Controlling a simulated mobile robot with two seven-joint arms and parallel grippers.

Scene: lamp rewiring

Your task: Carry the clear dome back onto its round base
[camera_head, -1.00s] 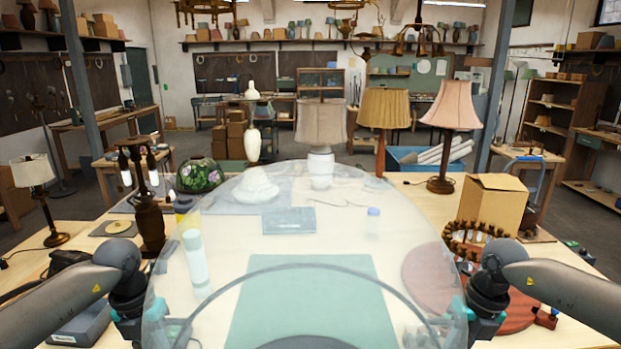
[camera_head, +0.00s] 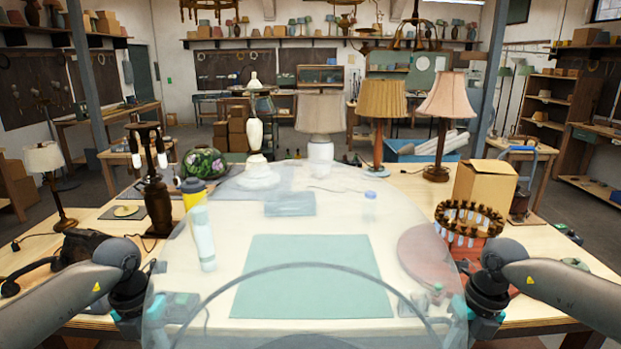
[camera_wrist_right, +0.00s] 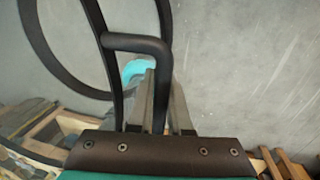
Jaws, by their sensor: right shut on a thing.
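The large clear dome (camera_head: 215,300) fills the lower middle of the head view, in front of me, with the bench showing through it. A dark curved rim crosses its lower part. My right gripper (camera_head: 480,312) is at its right edge. In the right wrist view, the right gripper (camera_wrist_right: 158,95) is shut on a black bar handle (camera_wrist_right: 140,43) joined to a dark ring. My left gripper (camera_head: 140,305) is at the dome's left edge, but its fingertips are too unclear to show whether they are shut. I cannot pick out the round base for certain.
A green mat (camera_head: 312,275) lies on the bench (camera_head: 110,225). Behind it stand several lamps and a cardboard box (camera_head: 484,190). A reddish round disc (camera_head: 428,258) and a ring of brown pegs (camera_head: 470,215) are at right. A bottle (camera_head: 201,238) stands at left.

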